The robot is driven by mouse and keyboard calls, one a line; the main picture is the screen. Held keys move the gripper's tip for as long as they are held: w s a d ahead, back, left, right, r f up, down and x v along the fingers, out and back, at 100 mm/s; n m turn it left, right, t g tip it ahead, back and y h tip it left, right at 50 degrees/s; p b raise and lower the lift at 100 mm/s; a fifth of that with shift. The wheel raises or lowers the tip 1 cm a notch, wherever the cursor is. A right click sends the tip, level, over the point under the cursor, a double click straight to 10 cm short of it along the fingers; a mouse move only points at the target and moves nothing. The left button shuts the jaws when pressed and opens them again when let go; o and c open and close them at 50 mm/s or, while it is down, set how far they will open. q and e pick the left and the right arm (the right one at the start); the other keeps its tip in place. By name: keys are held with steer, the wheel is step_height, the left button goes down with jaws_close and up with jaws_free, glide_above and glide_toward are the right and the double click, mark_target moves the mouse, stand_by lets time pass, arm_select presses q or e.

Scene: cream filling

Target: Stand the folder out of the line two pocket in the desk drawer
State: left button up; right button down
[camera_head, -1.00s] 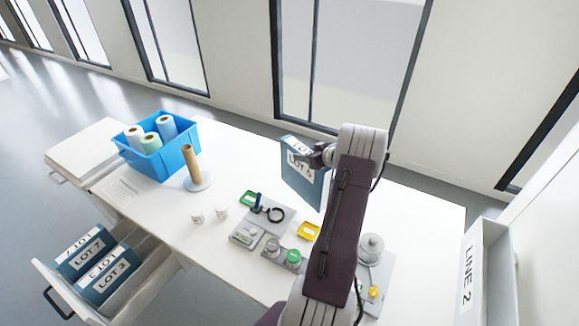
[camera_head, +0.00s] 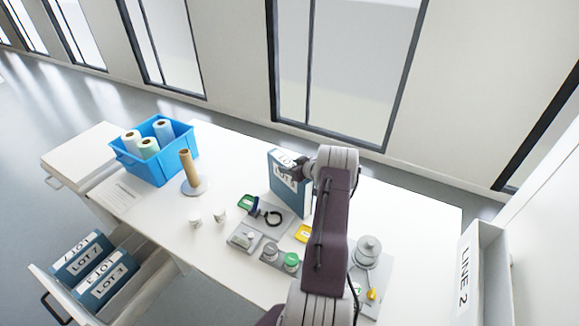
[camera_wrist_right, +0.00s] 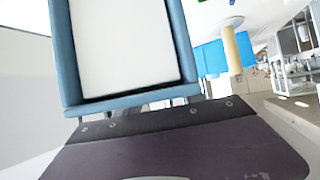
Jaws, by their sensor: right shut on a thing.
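A blue folder (camera_head: 288,197) with a white label reading LOT and a partly hidden number is upright over the back middle of the table. My right gripper (camera_head: 300,174) is shut on its upper part. In the right wrist view the folder (camera_wrist_right: 180,40) fills the upper left, with its white pages showing. I cannot tell whether its bottom touches the table. The LINE 2 pocket (camera_head: 466,272) stands at the right edge; its inside looks empty where it shows. My left gripper is out of view.
A blue crate (camera_head: 152,160) with several rolls stands on the left of the table, beside a cardboard tube on a round base (camera_head: 188,175). Two white cups, small trays, jars and metal weights (camera_head: 368,250) lie around the middle.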

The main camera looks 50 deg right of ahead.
steer(key=c, duration=0.7)
jaws_free()
steer(key=shift+a, duration=0.1)
steer(key=shift+s+r, duration=0.2)
steer(key=v, duration=1.1)
steer(key=shift+s+a+r+b, duration=0.15)
steer(key=shift+s+b, duration=0.15)
steer(key=shift+b, duration=0.1)
